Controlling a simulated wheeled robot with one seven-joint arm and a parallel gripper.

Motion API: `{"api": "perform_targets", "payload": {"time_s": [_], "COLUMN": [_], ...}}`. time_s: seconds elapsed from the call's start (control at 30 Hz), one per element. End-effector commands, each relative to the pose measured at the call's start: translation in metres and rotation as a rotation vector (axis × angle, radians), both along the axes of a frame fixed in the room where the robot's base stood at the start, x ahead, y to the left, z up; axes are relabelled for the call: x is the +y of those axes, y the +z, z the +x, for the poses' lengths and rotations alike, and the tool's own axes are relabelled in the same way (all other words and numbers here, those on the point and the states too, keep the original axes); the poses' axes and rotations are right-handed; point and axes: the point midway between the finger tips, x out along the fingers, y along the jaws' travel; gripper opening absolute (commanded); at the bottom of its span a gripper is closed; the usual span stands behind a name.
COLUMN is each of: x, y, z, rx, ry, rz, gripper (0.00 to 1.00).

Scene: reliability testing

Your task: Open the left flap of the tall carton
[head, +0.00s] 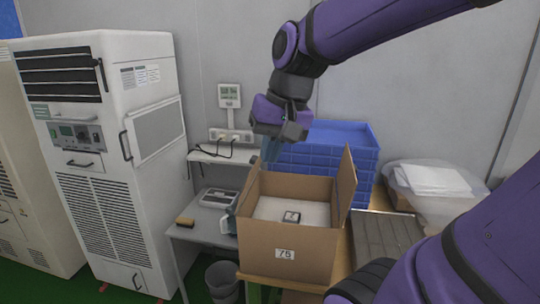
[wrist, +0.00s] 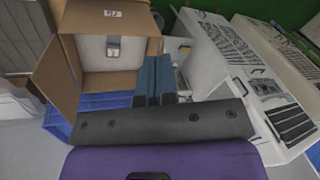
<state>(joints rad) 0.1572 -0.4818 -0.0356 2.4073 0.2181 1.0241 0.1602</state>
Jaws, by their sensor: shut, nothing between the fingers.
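The tall carton (head: 290,252) is brown with a "76" label and is open at the top. A small dark device (head: 291,217) rests on a pale insert inside; it also shows in the wrist view (wrist: 113,47). The right flap (head: 346,183) stands up. A narrow brown panel at the left side (head: 248,188) looks like the left flap, seen nearly edge-on; its exact angle is unclear. My gripper (head: 268,152) points down above the carton's back left corner. Its blue fingers (wrist: 155,78) are together and empty, beside the carton's edge in the wrist view. Contact cannot be told.
Blue crates (head: 325,145) are stacked behind the carton. A tall white cabinet (head: 105,160) stands at the left. A grey side table (head: 205,232) holds a small device and a brown block. A wrapped white stack (head: 435,180) is at the right.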

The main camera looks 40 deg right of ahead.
Motion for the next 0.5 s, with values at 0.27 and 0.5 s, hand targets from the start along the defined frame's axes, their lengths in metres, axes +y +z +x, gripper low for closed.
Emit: {"api": "perform_targets", "payload": {"time_s": [0.27,0.5], "x": [-0.017,-0.061], "y": [-0.016,-0.035], "z": [0.026,0.071], "rx": [0.097,0.226], "ry": [-0.293,-0.671], "rz": [0.227,0.528], "gripper": [0.0,0.0]}}
